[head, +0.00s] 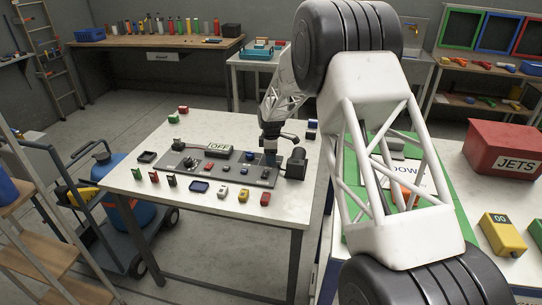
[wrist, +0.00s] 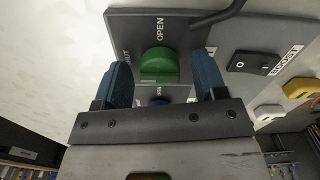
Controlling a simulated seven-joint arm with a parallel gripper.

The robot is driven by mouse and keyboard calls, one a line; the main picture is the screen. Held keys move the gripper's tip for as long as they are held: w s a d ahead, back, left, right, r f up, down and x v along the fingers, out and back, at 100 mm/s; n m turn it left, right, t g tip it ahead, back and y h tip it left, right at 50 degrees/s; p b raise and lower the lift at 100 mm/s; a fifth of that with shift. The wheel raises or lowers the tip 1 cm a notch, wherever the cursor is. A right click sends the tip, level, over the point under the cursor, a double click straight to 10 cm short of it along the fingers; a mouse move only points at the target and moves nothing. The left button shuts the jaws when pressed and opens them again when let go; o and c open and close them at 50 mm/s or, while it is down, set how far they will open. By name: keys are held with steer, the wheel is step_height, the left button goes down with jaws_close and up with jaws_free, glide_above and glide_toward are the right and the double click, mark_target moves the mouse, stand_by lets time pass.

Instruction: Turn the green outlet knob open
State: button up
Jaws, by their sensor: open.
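The green outlet knob (wrist: 159,66) sits on a dark plate (wrist: 125,22) with the labels OPEN and SHUT beside it, in the wrist view. The SHUT label is partly hidden by a finger. My gripper (wrist: 163,78) is open, with one blue finger on each side of the green knob; I cannot tell whether they touch it. A blue knob (wrist: 159,101) shows between the fingers, partly hidden by the gripper body. In the head view my gripper (head: 269,158) is over the right end of the grey panel (head: 222,173) on the white table, and the green knob is hidden there.
A black switch (wrist: 262,62) labelled BOOST is beside the plate, and a cable runs above. Several small coloured blocks lie along the table's front edge. A red JETS box (head: 503,150) is on the right-hand table.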

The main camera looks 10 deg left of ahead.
steer(key=shift+c, duration=0.4)
steer(key=c, duration=0.8)
steer(key=shift+c, duration=0.2)
steer(key=shift+m, duration=0.4)
steer(key=m, duration=1.7)
